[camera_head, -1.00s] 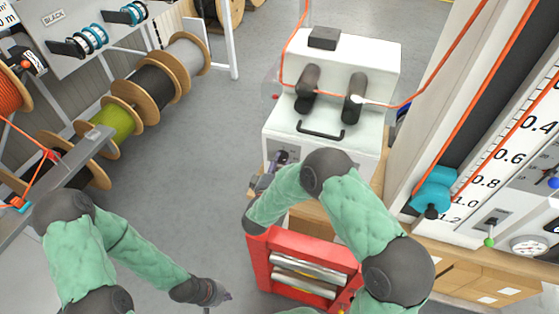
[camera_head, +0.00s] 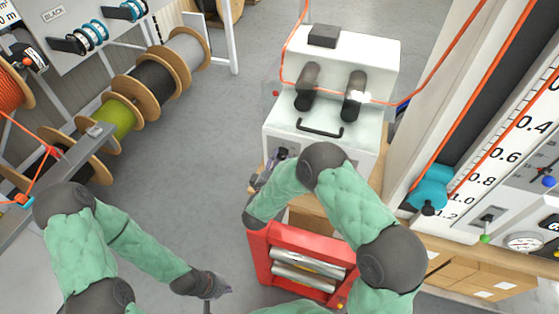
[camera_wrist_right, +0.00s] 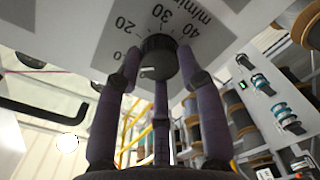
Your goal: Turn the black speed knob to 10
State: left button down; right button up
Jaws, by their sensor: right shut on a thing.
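The black speed knob (camera_wrist_right: 158,56) sits on a white panel in the right wrist view. Printed dial numbers 20, 30 and 40 and "m/min" surround it, with another number partly cut off at the left. My right gripper (camera_wrist_right: 156,78) has its purple-grey fingers closed around the knob, partly hiding its rim. A small pale mark shows on the knob's near lower side. In the head view my right gripper (camera_head: 268,176) is at the front of the white machine (camera_head: 372,56), and the knob is hidden. My left gripper (camera_head: 216,286) hangs over the floor, too small to read.
A red roller frame (camera_head: 258,262) stands below my right arm. Cable reels (camera_head: 150,88) line the rack at the left. A measuring column with a scale (camera_head: 490,160) and a teal clamp (camera_head: 428,190) stand at the right. The grey floor between is clear.

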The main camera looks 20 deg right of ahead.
jog(key=o, duration=1)
jog(key=shift+w+a+r, duration=0.1)
jog(key=shift+w+r, duration=0.15)
jog(key=shift+r, duration=0.15)
jog(key=shift+c, duration=0.2)
jog(key=shift+o, duration=0.9)
jog(key=shift+a+f, duration=0.1)
jog(key=shift+f, duration=0.15)
jog(key=shift+s, duration=0.1)
jog(key=shift+s, duration=0.1)
jog(key=v, duration=1.1)
jog(key=shift+s+a, duration=0.2)
jog(key=shift+s, duration=0.15)
